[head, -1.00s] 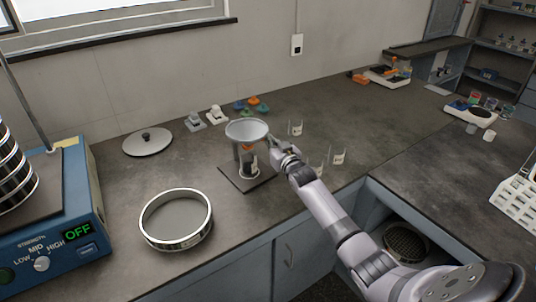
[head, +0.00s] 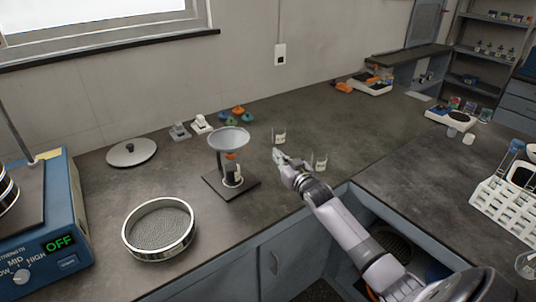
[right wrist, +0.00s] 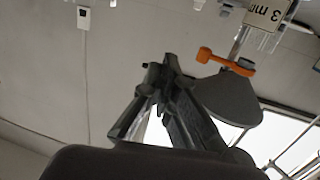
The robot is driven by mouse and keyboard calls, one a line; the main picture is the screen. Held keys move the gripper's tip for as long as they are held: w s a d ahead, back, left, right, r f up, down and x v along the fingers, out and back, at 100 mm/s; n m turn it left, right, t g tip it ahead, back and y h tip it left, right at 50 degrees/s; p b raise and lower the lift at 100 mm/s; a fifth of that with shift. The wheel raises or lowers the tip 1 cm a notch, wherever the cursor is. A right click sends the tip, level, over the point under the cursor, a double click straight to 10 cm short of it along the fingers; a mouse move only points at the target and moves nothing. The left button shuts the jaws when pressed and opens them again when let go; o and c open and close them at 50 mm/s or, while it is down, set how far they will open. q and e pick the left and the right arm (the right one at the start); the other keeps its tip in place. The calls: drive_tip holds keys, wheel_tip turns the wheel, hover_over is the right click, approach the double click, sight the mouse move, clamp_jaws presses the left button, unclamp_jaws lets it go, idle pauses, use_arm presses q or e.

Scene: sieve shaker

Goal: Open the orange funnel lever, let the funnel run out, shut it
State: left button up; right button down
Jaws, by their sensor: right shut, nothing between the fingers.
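The grey funnel (head: 229,137) stands on its stand above the dark base plate (head: 216,192). A small labelled container (head: 232,180) sits under its outlet. The orange lever (head: 231,156) shows small below the cone. In the right wrist view, where the funnel (right wrist: 228,98) appears upside down, the lever (right wrist: 222,61) sticks out sideways from the stem. My right gripper (head: 281,161) is shut and empty, to the right of the funnel and apart from it. Its fingers (right wrist: 163,72) also show apart from the lever in the right wrist view. My left gripper is not in view.
Small labelled beakers (head: 320,163) stand beside my right gripper. A round sieve (head: 158,230) lies in front left, with a lid (head: 131,152) behind it. The blue shaker (head: 50,220) reads OFF. The counter behind my right gripper has free room.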

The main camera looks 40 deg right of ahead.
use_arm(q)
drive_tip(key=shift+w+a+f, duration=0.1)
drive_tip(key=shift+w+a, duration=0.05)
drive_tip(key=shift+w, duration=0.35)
use_arm(e)
drive_tip(key=shift+s+d+r, duration=0.1)
drive_tip(key=shift+s+d, duration=0.15)
drive_tip(key=shift+s, duration=0.35)
drive_tip(key=shift+s+d+r, duration=0.1)
drive_tip(key=shift+s+d, duration=0.2)
drive_tip(key=shift+s, duration=0.25)
drive_tip(key=shift+s+d, duration=0.25)
drive_tip(key=shift+s, duration=0.35)
drive_tip(key=shift+f, duration=0.1)
